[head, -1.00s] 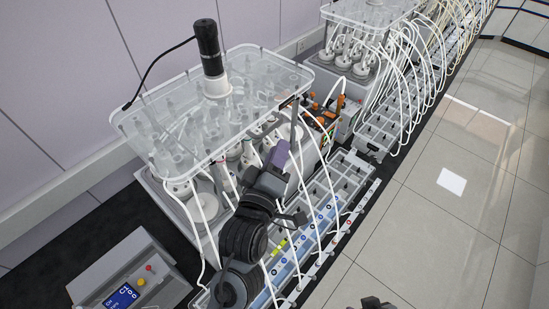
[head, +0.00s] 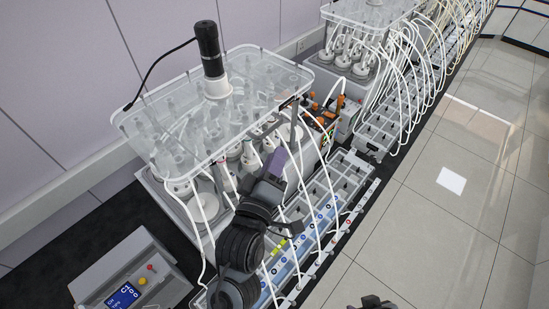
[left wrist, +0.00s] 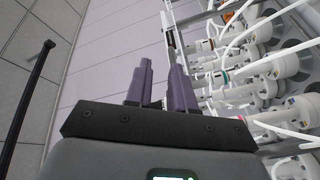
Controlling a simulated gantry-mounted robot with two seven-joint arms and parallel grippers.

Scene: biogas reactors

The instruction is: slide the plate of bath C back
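A clear plate (head: 150,150) with a black stirring motor (head: 208,50) on it sits over a bath (head: 190,215) of white-capped bottles. A second clear plate (head: 345,14) covers another bath farther back. I see no letter that tells which is bath C. My left gripper (head: 279,160), with purple fingers, is by the near right side of the nearer plate, close to a thin upright post (head: 294,120). In the left wrist view its fingers (left wrist: 158,75) stand apart with bare wall showing between them. A thin metal post (left wrist: 169,28) is near the right fingertip; I cannot tell if they touch.
White tubes (head: 318,200) arch from the bottles to a row of grey trays (head: 350,170) on the right. A control box with a blue display (head: 122,296) stands at the lower left. The tiled floor (head: 440,240) at the right is clear. A dark part of mine shows at the bottom edge.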

